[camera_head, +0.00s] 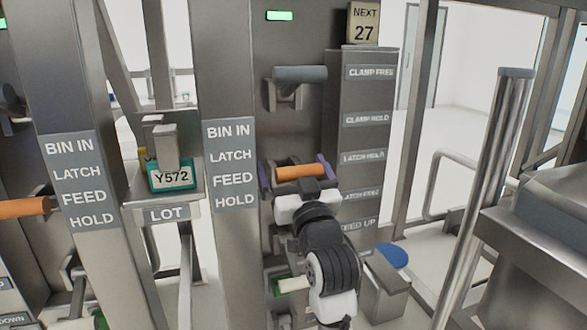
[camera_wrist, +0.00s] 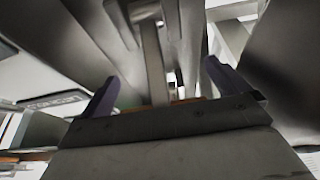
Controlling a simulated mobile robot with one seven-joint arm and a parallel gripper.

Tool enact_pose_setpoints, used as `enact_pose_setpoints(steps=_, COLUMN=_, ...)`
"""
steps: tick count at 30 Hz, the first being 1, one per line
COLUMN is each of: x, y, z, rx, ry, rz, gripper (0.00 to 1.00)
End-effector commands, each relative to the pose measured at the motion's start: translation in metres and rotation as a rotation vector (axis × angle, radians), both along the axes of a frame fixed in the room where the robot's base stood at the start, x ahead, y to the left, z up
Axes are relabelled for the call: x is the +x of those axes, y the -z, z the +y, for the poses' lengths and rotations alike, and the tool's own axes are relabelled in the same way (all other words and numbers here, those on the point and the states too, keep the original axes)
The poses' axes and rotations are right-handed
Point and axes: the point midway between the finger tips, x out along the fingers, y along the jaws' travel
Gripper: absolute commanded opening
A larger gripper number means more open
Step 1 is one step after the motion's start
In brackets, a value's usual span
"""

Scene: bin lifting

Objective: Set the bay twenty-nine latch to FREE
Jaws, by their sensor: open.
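An orange latch handle (camera_head: 300,172) sits on the grey bay panel, at a height between the LATCH HOLD label (camera_head: 363,157) and the LATCH FREE label (camera_head: 361,193). My gripper (camera_head: 293,163) is open, with one purple finger beyond each end of the handle. I cannot tell whether the fingers touch it. In the wrist view, my gripper (camera_wrist: 162,85) shows its two purple fingers wide apart, with a thin strip of orange handle (camera_wrist: 188,100) just above the palm edge. The palm hides most of it. No bay number twenty-nine is readable.
A grey clamp handle (camera_head: 300,74) is above the latch, and a pale feed handle (camera_head: 293,284) is below, beside my wrist. A sign reading NEXT 27 (camera_head: 364,23) tops the label post. Another orange handle (camera_head: 25,207) is at far left. A steel post (camera_head: 490,190) stands at right.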

Motion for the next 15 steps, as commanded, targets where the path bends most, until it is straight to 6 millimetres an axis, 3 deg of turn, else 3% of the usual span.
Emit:
enact_pose_setpoints(steps=2, x=-0.0001, y=0.0002, z=-0.0001, rx=0.0, ry=0.0, rz=0.0, gripper=1.0)
enact_pose_setpoints(steps=15, x=-0.0012, y=-0.0017, z=-0.0013, rx=0.001, ry=0.002, rz=-0.005, gripper=0.44)
